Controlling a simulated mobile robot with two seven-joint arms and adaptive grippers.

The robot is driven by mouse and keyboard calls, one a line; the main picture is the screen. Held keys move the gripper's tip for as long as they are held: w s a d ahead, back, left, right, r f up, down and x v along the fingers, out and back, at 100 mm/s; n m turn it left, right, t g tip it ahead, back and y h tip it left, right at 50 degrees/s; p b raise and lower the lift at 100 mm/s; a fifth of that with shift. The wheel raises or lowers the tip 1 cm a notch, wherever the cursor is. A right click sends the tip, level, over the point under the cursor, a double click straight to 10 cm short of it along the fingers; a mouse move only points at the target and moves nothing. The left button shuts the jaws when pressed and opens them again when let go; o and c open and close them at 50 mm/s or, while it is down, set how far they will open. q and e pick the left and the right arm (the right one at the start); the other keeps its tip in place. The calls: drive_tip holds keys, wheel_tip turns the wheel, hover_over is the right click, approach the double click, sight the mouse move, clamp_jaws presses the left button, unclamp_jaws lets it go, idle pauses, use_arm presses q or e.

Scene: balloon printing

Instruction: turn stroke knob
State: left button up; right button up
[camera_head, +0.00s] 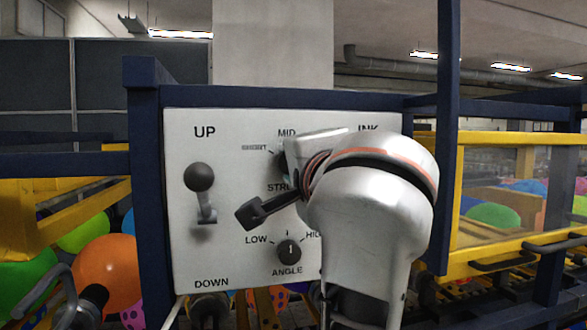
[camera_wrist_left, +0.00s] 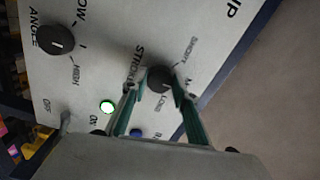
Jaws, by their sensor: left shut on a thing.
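The stroke knob (camera_wrist_left: 159,77) is a round black dial on the white control panel (camera_head: 185,260). In the left wrist view it sits between the two teal fingertips of my left gripper (camera_wrist_left: 155,88), which is shut on it. The STROKE, SHORT and LONG labels show around it. In the head view my own wrist and forearm cover nearly all of the knob and the gripper. The direction of the knob's pointer cannot be made out. My right gripper is not in view.
Below the stroke knob is the black angle knob (camera_head: 289,251), also in the wrist view (camera_wrist_left: 55,40). A lever with a black ball (camera_head: 199,177) stands out at the panel's left. Dark blue posts (camera_head: 149,190) frame the panel.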

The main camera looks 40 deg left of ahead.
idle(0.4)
use_arm(q)
drive_tip(key=o, duration=1.1)
